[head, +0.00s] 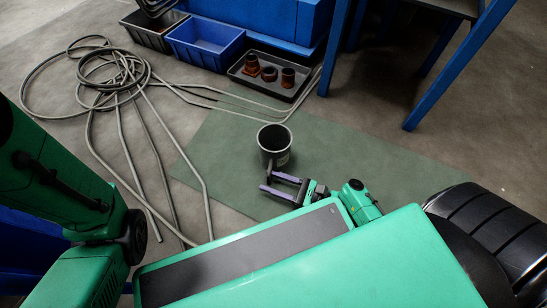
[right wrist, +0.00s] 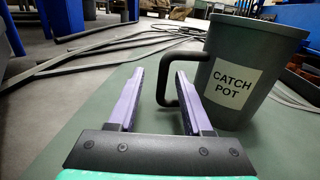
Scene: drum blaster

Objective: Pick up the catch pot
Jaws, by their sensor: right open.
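The catch pot (head: 274,158) is a dark grey, open-topped pot standing upright on the green mat. In the right wrist view the catch pot (right wrist: 252,70) has a white "CATCH POT" label and a black loop handle (right wrist: 162,78) on its left. My right gripper (head: 267,181) is open, its two purple fingers just in front of the pot. In the right wrist view my right gripper (right wrist: 161,73) has the handle's upright bar between its fingertips, with gaps visible. The pot body is beyond the right finger. My left arm shows at the left, but its gripper is not in view.
Grey hoses (head: 130,82) lie coiled and trailing left of the pot. A black tray (head: 248,82) with brown parts, a blue bin (head: 205,52) and a grey bin (head: 150,38) stand behind. A blue-legged frame (head: 455,70) stands at back right. The mat (head: 350,150) right of the pot is clear.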

